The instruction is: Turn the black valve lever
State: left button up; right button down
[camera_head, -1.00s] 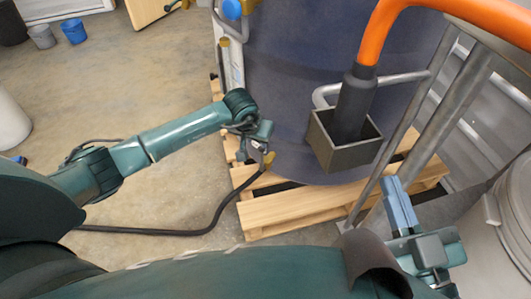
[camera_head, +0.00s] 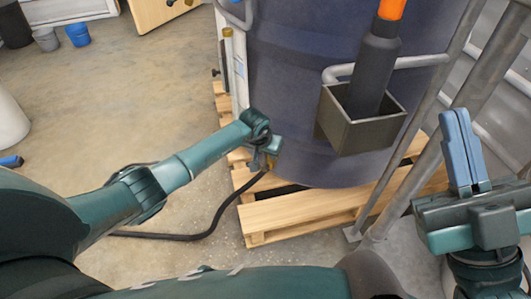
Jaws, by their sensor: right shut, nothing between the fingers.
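My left gripper (camera_head: 270,158) is small and partly hidden by its own wrist. It is low at the left side of the dark blue hopper (camera_head: 310,110), by a brass-coloured fitting (camera_head: 273,163) where a black hose (camera_head: 222,208) ends. I cannot make out the black valve lever for certain; it may be hidden behind the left gripper. Whether the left fingers touch anything is too small to tell. My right gripper (camera_head: 455,114) has blue fingers pressed together and pointing up. It is empty, at the right in front of the metal posts.
The hopper stands on a wooden pallet (camera_head: 300,212). A grey open box (camera_head: 362,135) holding a dark nozzle with an orange end (camera_head: 391,8) hangs on its front. A slanted metal post (camera_head: 425,165) stands between hopper and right gripper. The floor at left is mostly clear.

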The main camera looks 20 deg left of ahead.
pick_arm(q)
grip_shut()
jog(key=shift+d+y, duration=0.15)
jog(key=shift+y, duration=0.15)
dwell(0.5)
jog(key=shift+s+d+f+m+t+y, duration=0.15)
jog(key=shift+d+m+t+y, duration=0.1)
jog(key=shift+d+y, duration=0.45)
jog(key=shift+s+d+f+m+t+y, duration=0.2)
jog(key=shift+d+y, duration=0.25)
jog(key=shift+y, duration=0.45)
jog(key=shift+s+d+f+m+t+y, duration=0.15)
jog(key=shift+d+t+y, duration=0.15)
jog(key=shift+y, duration=0.35)
jog(key=shift+s+d+f+m+t+y, duration=0.15)
jog(key=shift+d+y, duration=0.25)
jog(key=shift+y, duration=0.25)
jog(key=shift+w, duration=0.1)
